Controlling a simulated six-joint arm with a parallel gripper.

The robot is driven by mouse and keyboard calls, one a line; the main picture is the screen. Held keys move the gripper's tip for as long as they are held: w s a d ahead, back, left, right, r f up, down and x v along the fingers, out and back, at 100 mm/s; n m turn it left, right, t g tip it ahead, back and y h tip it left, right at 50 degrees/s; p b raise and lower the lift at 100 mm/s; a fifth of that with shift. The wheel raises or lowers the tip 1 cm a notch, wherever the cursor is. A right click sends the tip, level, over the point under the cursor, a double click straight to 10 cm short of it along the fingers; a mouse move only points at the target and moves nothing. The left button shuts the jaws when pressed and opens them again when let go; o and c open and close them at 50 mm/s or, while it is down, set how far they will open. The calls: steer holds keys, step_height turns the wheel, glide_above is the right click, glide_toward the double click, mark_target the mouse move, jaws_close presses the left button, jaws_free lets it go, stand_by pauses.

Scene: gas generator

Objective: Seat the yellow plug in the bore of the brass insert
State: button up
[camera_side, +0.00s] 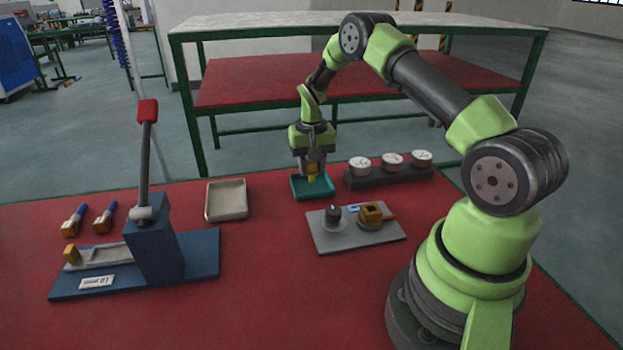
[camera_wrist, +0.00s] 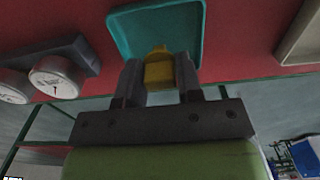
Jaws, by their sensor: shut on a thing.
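The yellow plug (camera_side: 312,172) is held between the fingers of my gripper (camera_side: 313,168), which is shut on it just above the teal tray (camera_side: 325,190). In the wrist view the plug (camera_wrist: 159,70) sits between the two dark fingers of my gripper (camera_wrist: 160,80), its narrower end pointing toward the teal tray (camera_wrist: 195,25). Whether the plug touches the tray cannot be told. A brass-coloured block with a dark opening on top, which looks like the brass insert (camera_side: 370,213), stands on the grey plate (camera_side: 345,240), to the right of and nearer than my gripper.
Several round gauges sit in a dark rack (camera_side: 385,181) right of the teal tray. A beige tray (camera_side: 226,201) lies to the left. A blue lever press (camera_side: 150,245) stands farther left, with two blue-handled tools (camera_side: 104,217) behind it.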

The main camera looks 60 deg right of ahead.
mark_target(314, 163)
steer(key=shift+r, duration=2.2)
steer(key=shift+s, duration=0.1)
steer(key=shift+s+r, duration=0.2)
steer(key=shift+s, duration=0.05)
steer(key=s+a+r, duration=0.2)
steer(key=s, duration=0.6)
steer(key=s+a+r, duration=0.2)
steer(key=s+a, duration=0.1)
steer(key=s, duration=0.5)
steer(key=shift+s+r, duration=0.2)
steer(key=shift+r, duration=0.1)
steer(key=shift+f, duration=0.1)
steer(key=shift+f, duration=2.85)
